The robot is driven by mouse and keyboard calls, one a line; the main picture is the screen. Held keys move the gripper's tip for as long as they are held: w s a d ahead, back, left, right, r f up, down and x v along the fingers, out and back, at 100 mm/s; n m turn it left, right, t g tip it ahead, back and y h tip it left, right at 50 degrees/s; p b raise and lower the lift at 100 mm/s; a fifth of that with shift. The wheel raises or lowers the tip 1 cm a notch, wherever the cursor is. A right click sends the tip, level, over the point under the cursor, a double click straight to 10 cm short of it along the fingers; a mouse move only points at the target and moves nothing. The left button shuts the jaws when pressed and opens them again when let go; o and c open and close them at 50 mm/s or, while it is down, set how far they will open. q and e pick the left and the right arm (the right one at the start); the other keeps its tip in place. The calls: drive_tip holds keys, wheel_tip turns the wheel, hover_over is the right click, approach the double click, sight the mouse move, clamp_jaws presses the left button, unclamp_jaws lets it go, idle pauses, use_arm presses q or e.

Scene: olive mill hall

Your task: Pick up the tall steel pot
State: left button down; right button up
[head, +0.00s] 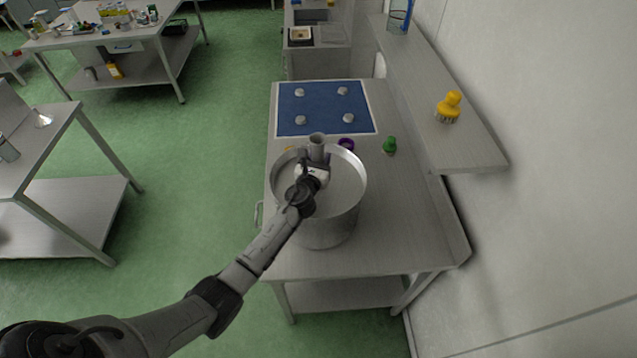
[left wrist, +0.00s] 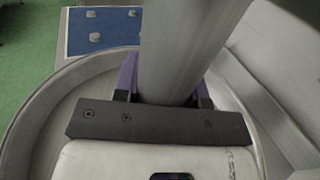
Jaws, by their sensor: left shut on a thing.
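A slim, tall steel pot (head: 317,143), a plain grey cylinder, stands roughly upright in my left gripper (head: 316,164). In the left wrist view the steel pot (left wrist: 188,45) rises between the two fingers of the gripper (left wrist: 165,95), which are shut on its sides. The gripper and pot are over the wide opening of a large steel stockpot (head: 328,228) on the steel table. The slim pot's lower end is hidden behind the gripper, so I cannot tell whether it touches the stockpot. My right gripper is not in view.
A blue mat (head: 325,99) with several pale knobs lies behind the stockpot. A purple item (head: 346,144) and a green-topped item (head: 389,146) stand near its rim. A wall shelf (head: 440,85) on the right bears a yellow brush (head: 449,106). The table's front right is clear.

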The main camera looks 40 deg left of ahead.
use_arm(q)
drive_tip(key=shift+r, duration=0.3)
